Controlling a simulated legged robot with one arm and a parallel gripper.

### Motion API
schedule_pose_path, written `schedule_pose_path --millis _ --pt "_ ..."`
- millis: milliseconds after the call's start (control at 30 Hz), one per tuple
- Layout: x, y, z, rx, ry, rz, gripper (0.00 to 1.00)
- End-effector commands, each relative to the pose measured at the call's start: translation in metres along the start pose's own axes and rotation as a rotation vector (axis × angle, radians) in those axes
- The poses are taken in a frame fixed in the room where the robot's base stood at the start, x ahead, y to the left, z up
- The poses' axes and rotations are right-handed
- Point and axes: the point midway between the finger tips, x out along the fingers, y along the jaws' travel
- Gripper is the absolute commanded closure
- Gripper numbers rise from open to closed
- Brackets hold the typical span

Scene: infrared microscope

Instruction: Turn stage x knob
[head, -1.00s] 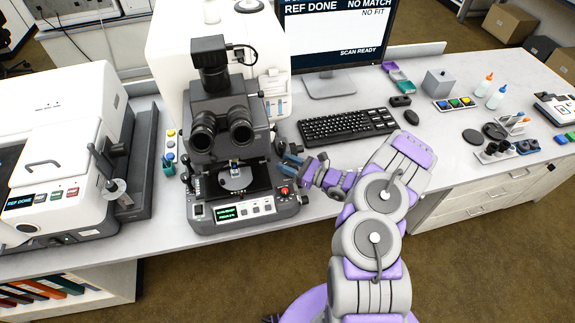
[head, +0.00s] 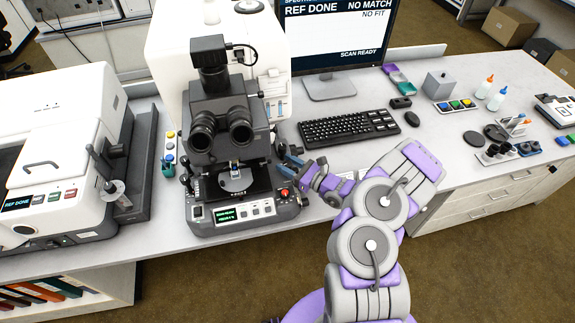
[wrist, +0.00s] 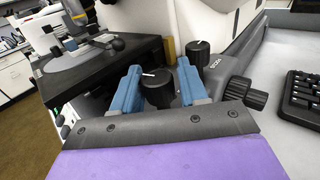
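The microscope (head: 228,120) stands on the bench with its dark stage (head: 248,184) low at the front; the stage also shows in the wrist view (wrist: 98,68). In the wrist view a black knob (wrist: 158,92) with a white mark on top sits between the blue fingers of my gripper (wrist: 160,72). The fingers are apart, with a visible gap to the knob on the right. A second black knob (wrist: 198,54) with a white mark stands just beyond the right finger. I cannot read which is the stage x knob. In the head view my gripper (head: 289,161) is at the microscope's right side.
A ribbed side knob (wrist: 246,93) sticks out right of my fingers. The keyboard (head: 349,126) and monitor (head: 338,35) are to the right of the microscope. A red button (head: 284,193) is on its front base. A white instrument (head: 62,145) stands to the left.

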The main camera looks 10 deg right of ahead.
Motion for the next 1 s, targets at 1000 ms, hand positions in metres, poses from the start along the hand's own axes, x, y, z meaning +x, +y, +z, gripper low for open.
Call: schedule_pose_path --millis 1000 --pt "-0.111 -0.001 0.000 0.004 0.001 -0.003 0.43"
